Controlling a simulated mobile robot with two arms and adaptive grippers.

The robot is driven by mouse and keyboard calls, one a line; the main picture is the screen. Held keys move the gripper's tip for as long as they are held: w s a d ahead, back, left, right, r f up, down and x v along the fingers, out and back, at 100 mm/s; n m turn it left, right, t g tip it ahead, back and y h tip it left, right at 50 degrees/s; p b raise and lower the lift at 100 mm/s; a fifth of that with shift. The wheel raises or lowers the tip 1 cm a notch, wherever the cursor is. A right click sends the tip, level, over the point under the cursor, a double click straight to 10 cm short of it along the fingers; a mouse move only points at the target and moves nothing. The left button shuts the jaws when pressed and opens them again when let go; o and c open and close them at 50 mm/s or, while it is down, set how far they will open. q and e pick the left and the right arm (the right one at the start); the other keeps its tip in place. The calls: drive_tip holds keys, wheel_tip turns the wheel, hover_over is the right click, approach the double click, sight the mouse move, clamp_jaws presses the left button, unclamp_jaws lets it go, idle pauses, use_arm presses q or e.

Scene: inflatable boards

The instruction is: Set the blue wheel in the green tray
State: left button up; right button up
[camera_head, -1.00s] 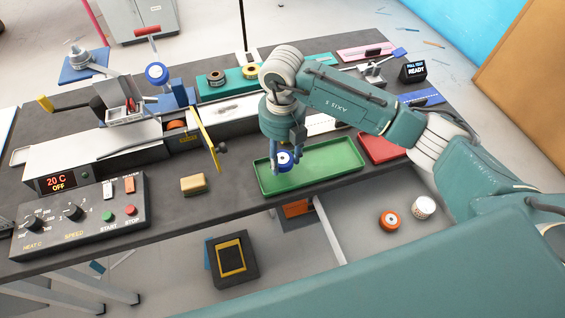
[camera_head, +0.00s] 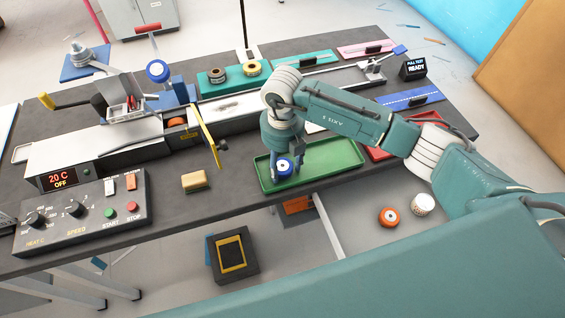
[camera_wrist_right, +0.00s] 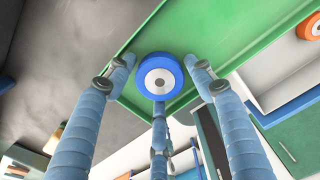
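The blue wheel (camera_head: 283,168), with a white hub, is low inside the green tray (camera_head: 335,155), at its left end. In the right wrist view the wheel (camera_wrist_right: 160,76) shows face-on in front of the green tray floor (camera_wrist_right: 225,30), near a corner. My right gripper (camera_head: 286,174) points down into the tray. Its fingers (camera_wrist_right: 160,75) stand around the wheel, with narrow gaps seen at the two upper fingertips; contact at the lower finger is unclear. The gripper looks open. Whether the wheel rests fully on the tray floor is hard to see. My left gripper is out of view.
A red tray (camera_head: 380,153) lies right of the green one, partly behind my arm. A yellow sponge-like block (camera_head: 194,181) and a yellow lever (camera_head: 208,135) are to the left. An orange wheel (camera_head: 389,217) and a white roll (camera_head: 423,204) are below, at the right.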

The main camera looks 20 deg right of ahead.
sight(283, 165)
drive_tip(key=shift+r, duration=0.3)
drive_tip(key=shift+w+r, duration=0.1)
drive_tip(key=shift+r, duration=0.2)
wheel_tip(283, 165, up, 11)
drive_tip(key=b, duration=0.3)
drive_tip(key=shift+r, duration=0.1)
